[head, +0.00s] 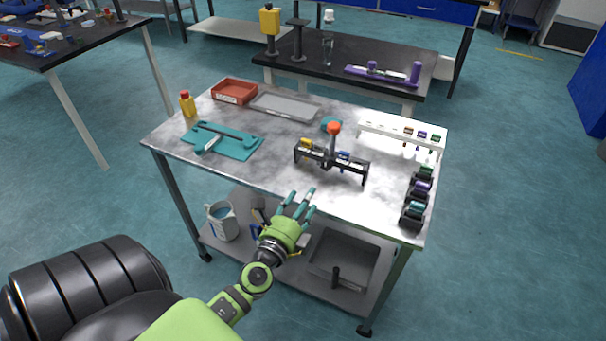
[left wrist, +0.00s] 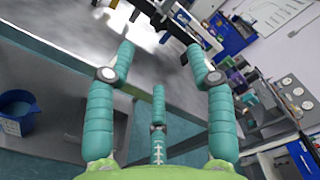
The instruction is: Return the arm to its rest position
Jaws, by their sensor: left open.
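My left gripper (head: 298,205) is green with teal fingers. In the head view it hangs in front of the metal cart's (head: 235,168) near edge, over the lower shelf. In the left wrist view its fingers (left wrist: 160,75) are spread apart with nothing between them, and the cart top's edge lies beyond. My left arm (head: 240,290) reaches in from the lower part of the head view. My right gripper is not in view.
On the cart top are a black rack (head: 330,165) with an orange-topped post, a teal fixture (head: 222,141), a red tray (head: 234,90), a grey tray (head: 285,106), a yellow bottle (head: 187,104) and a white rack (head: 398,131). A pitcher (head: 221,221) stands on the lower shelf.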

